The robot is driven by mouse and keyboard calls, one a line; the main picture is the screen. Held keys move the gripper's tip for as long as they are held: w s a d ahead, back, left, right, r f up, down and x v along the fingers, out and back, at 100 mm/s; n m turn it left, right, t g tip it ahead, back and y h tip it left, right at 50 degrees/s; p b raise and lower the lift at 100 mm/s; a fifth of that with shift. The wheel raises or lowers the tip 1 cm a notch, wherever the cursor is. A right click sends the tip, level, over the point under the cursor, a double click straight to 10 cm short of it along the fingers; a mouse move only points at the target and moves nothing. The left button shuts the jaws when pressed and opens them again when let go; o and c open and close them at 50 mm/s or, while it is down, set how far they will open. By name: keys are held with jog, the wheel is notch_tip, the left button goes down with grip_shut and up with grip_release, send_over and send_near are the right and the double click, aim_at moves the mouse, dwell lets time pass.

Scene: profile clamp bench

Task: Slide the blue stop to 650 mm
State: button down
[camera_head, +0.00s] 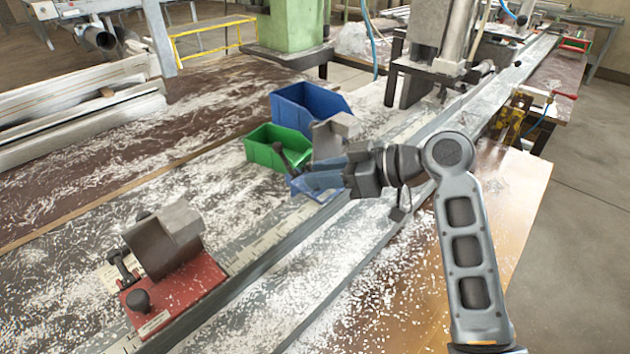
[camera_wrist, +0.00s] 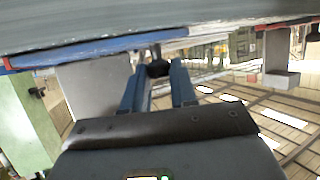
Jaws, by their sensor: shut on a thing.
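The blue stop (camera_head: 300,190) sits on the scaled rail (camera_head: 257,243) in the middle of the head view. It has a blue base, a grey angled block and a dark lever on its left side. My gripper (camera_head: 326,180) reaches it from the right, and its body hides part of the stop. In the wrist view, the two blue-grey fingers of my gripper (camera_wrist: 158,78) are closed on the dark knob (camera_wrist: 158,67) of the blue stop, whose blue edge (camera_wrist: 125,44) runs above them. The scale figures are too small to read.
A red stop (camera_head: 195,290) with a grey block stands on the rail at front left. A green bin (camera_head: 268,157) and a blue bin (camera_head: 312,100) stand close behind the blue stop. Metal shavings cover the bench. A machine column (camera_head: 430,40) stands farther back.

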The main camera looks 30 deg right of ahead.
jog(key=w+d+b, duration=0.1)
jog(key=d, duration=0.3)
jog(key=w+d+b, duration=0.1)
jog(key=d, duration=0.3)
jog(key=w+d+b, duration=0.1)
jog(key=d, duration=0.3)
jog(key=shift+w, duration=0.4)
jog(key=c, duration=1.2)
grip_release()
jog(key=shift+b+v, duration=0.4)
jog(key=shift+v, duration=3.5)
